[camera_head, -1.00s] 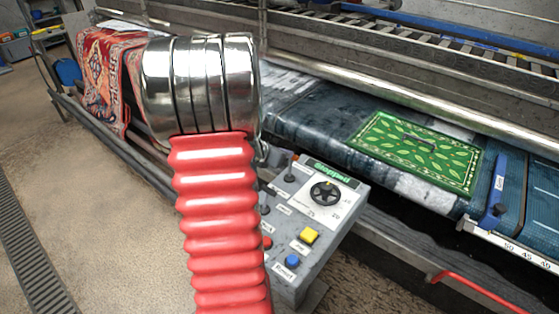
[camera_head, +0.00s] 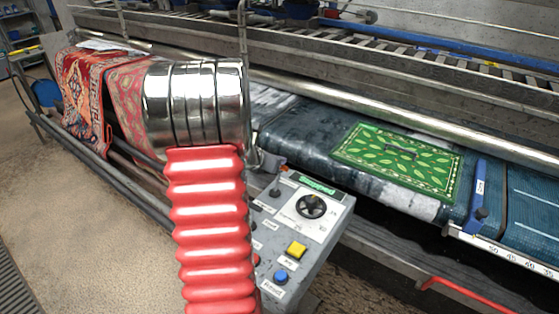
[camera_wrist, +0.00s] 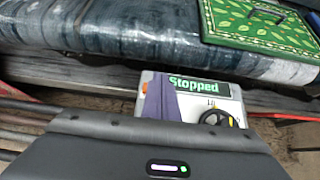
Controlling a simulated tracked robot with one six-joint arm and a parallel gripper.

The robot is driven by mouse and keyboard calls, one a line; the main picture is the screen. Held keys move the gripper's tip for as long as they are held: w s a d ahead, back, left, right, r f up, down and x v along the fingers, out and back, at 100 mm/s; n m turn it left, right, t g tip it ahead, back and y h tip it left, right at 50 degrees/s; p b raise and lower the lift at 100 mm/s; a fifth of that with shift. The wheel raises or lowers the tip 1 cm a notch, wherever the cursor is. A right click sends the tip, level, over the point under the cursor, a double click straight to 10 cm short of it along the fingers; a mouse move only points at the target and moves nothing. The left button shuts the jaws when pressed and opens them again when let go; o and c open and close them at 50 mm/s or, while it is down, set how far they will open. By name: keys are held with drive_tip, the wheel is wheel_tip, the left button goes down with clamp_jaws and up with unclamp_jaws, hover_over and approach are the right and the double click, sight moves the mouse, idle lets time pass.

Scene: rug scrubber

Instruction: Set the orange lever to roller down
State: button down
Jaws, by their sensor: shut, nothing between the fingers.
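The control panel (camera_head: 322,228) is a grey sloped box with a green "Stopped" display and a black dial; it also shows in the wrist view (camera_wrist: 232,106). A small orange piece (camera_wrist: 145,88), likely the orange lever, shows at the panel's left edge in the wrist view. Its setting cannot be read. In the head view my arm hides that side of the panel, and no orange lever shows. My gripper (camera_wrist: 166,98) shows as a dark purple-grey finger shape over the panel's left part, beside the orange piece. It is shut and empty; contact with the lever cannot be told.
The panel also has a yellow button (camera_head: 297,250) and a blue button (camera_head: 281,277). Behind it, a green leaf-patterned rug (camera_head: 398,158) lies on the dark wet bed. A red patterned rug (camera_head: 85,95) hangs at left. A metal rail runs below the bed.

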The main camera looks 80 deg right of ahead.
drive_tip(key=shift+w, duration=0.1)
drive_tip(key=shift+w+a+r, duration=0.2)
drive_tip(key=shift+a+r, duration=0.15)
drive_tip(key=shift+a, duration=0.1)
drive_tip(key=w+a+r, duration=0.2)
drive_tip(key=a+r, duration=0.1)
drive_tip(key=r, duration=0.8)
drive_tip(key=shift+a+r, duration=0.15)
drive_tip(key=shift+a, duration=0.25)
